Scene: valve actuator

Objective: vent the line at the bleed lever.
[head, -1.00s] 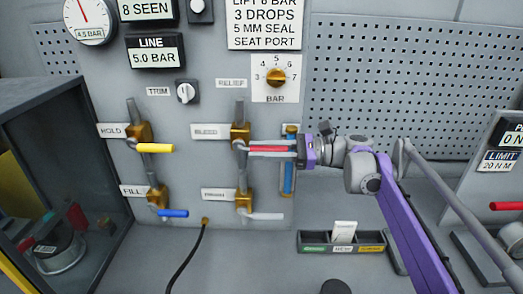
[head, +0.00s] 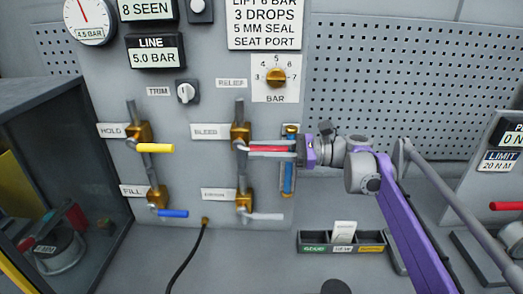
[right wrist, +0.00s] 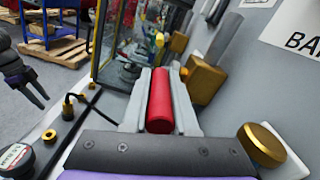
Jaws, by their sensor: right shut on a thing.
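The bleed lever has a red handle (head: 262,148) and points right from a brass valve (head: 240,133) beside the BLEED label (head: 211,131). My right gripper (head: 254,151) reaches in from the right and is shut on this handle. In the right wrist view the red handle (right wrist: 160,100) lies lengthwise between the two pale fingers of my right gripper (right wrist: 160,78). A dark two-pronged gripper, seemingly my left one (right wrist: 36,97), shows small at the left edge of that view; its jaw state is unclear. The LINE display (head: 155,56) reads 5.0 BAR.
A yellow lever (head: 156,148), a blue lever (head: 173,213) and a white lever (head: 267,216) sit nearby on the panel. A blue sight tube (head: 289,178) stands behind my right gripper. A sorting tray (head: 312,248) lies below. A black hose (head: 186,262) crosses the bench.

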